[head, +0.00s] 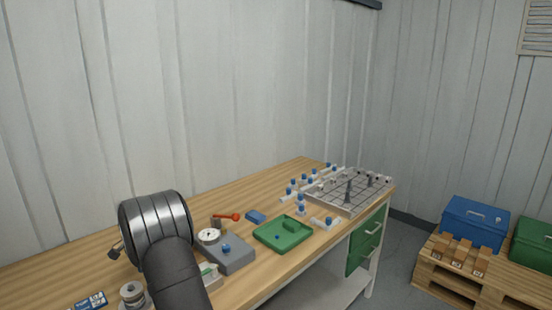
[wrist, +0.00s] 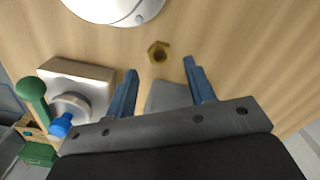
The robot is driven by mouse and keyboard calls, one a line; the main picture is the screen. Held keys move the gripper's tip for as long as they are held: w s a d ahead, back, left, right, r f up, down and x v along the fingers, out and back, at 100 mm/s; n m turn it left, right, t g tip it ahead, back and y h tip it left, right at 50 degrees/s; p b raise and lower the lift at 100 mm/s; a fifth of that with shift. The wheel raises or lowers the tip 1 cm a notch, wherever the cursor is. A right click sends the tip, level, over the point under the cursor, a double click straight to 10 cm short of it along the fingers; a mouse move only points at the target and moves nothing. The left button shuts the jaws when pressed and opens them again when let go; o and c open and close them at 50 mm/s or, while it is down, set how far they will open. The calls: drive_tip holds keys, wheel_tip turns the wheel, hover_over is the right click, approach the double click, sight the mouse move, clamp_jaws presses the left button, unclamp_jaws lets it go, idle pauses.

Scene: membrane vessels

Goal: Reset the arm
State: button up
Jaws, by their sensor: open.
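My gripper (wrist: 160,67) shows in the wrist view with its two blue fingers spread apart. It is open. A hexagonal brass nut (wrist: 158,52) lies on the wooden surface just past the fingertips, roughly midway between them. A grey block (wrist: 168,96) shows between the fingers, partly hidden by the gripper body; I cannot tell its full shape or whether it touches a finger. In the head view my arm rises at the lower left over the workbench (head: 262,193), and the gripper's fingers cannot be made out there.
A white round part (wrist: 115,8) and a metal box with a blue knob (wrist: 60,124) and green ball handle (wrist: 31,89) are close by. A grey device (head: 228,253), green tray (head: 283,234), blue block (head: 256,216) and gridded plate (head: 345,203) stand right of my arm.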

idle(0.3)
wheel_tip(320, 180, down, 4)
drive_tip(key=shift+r, duration=0.35)
wheel_tip(320, 180, up, 12)
wheel_tip(320, 180, down, 13)
drive_tip(key=shift+r, duration=0.1)
wheel_tip(320, 180, up, 10)
drive_tip(key=r+n, duration=0.2)
drive_tip(key=n, duration=0.7)
hover_over(130, 285)
drive_tip(key=shift+w+a+f, duration=0.1)
drive_tip(key=shift+w+f, duration=0.1)
drive_tip(key=shift+w, duration=0.05)
drive_tip(key=f, duration=0.3)
drive_tip(key=shift+s+f, duration=0.2)
drive_tip(key=shift+f, duration=0.1)
drive_tip(key=shift+r+m, duration=0.1)
drive_tip(key=shift+m, duration=0.4)
